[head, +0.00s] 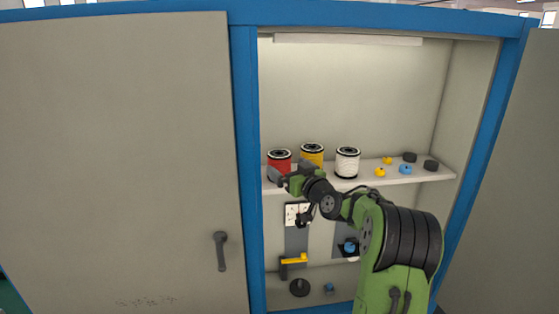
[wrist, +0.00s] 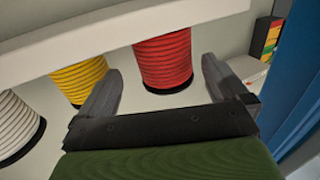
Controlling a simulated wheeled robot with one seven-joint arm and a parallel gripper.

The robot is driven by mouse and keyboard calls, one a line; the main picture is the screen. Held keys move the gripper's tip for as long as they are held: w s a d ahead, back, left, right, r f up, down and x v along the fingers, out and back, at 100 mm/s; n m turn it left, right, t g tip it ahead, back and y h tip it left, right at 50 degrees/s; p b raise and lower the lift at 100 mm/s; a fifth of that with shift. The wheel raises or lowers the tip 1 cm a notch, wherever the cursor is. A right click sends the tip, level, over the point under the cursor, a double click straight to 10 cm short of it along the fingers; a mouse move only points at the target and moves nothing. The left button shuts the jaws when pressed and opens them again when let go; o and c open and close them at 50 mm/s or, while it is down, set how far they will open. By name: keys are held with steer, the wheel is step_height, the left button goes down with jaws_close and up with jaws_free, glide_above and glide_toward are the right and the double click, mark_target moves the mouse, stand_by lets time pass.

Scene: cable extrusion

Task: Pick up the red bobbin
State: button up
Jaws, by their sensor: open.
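The red bobbin (head: 280,160) stands at the left end of the cabinet shelf in the head view, its lower part partly hidden by my gripper. In the wrist view the red bobbin (wrist: 163,62) appears ahead of the gap between my fingers. My gripper (head: 275,174) is open and empty in front of it. In the wrist view both fingers of my gripper (wrist: 158,80) are spread wide, with the bobbin between and beyond their tips. I cannot tell whether a finger touches it.
A yellow bobbin (head: 312,154) stands close to the right of the red one, and a white bobbin (head: 347,162) further right. Small yellow, blue and black parts lie on the shelf (head: 437,176) at right. The blue cabinet frame (head: 246,170) is close on the left.

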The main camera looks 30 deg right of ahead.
steer(key=w+p, duration=0.2)
steer(key=w, duration=0.2)
steer(key=shift+w+a, duration=0.1)
steer(key=shift+w, duration=0.45)
steer(key=shift+s+f, duration=0.1)
steer(key=shift+s, duration=0.05)
steer(key=shift+c, duration=0.2)
steer(key=shift+s, duration=0.1)
steer(key=shift+c, duration=1.1)
steer(key=c, duration=0.8)
step_height(320, 180, up, 18)
steer(key=shift+r+p, duration=0.1)
steer(key=shift+p, duration=0.6)
steer(key=shift+c, duration=0.2)
